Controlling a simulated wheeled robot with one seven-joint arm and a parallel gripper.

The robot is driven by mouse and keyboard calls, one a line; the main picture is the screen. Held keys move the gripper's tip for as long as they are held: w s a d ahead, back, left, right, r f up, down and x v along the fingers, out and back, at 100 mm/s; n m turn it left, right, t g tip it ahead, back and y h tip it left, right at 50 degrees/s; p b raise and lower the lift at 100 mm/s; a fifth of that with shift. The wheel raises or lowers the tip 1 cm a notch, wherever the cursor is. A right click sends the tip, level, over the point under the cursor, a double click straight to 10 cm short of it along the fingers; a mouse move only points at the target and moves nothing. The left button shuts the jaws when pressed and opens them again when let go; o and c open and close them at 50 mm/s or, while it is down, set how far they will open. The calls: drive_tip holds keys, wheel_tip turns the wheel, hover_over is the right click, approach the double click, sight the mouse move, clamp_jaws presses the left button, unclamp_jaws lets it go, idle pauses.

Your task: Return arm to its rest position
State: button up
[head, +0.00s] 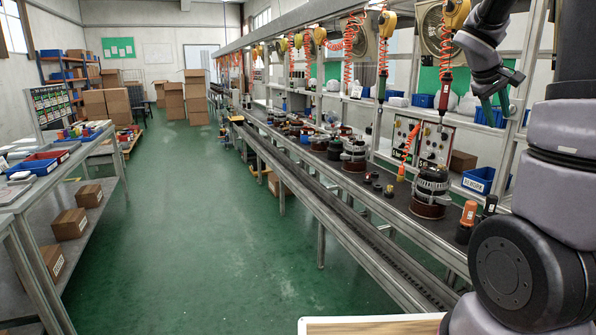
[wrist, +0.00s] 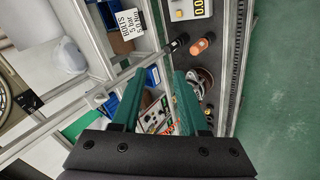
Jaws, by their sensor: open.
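My gripper (head: 497,101) is at the upper right of the head view, raised above the bench in front of the shelving, with its green fingers pointing down. In the wrist view my gripper (wrist: 158,85) shows two green fingers spread apart with nothing between them. It is open and empty. My arm comes in from the right edge of the head view.
The long conveyor bench (head: 395,205) carries alternator parts, an orange-topped object (head: 468,214) and a dark alternator stack (head: 432,190). Hanging tools (head: 446,88) and shelf posts are close to my gripper. The green floor (head: 210,230) left of the bench is clear.

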drive_tip(key=s+a+r+m+t+y, duration=0.1)
drive_tip(key=s+a+y, duration=0.3)
drive_tip(key=s+a, duration=0.6)
drive_tip(key=s+a+r+m+t+y, duration=0.2)
drive_tip(key=s+a, duration=0.9)
drive_tip(key=a, duration=0.7)
drive_tip(key=m+t+y, duration=0.1)
drive_tip(key=m+y, duration=0.1)
drive_tip(key=y, duration=0.1)
drive_tip(key=shift+r, duration=0.1)
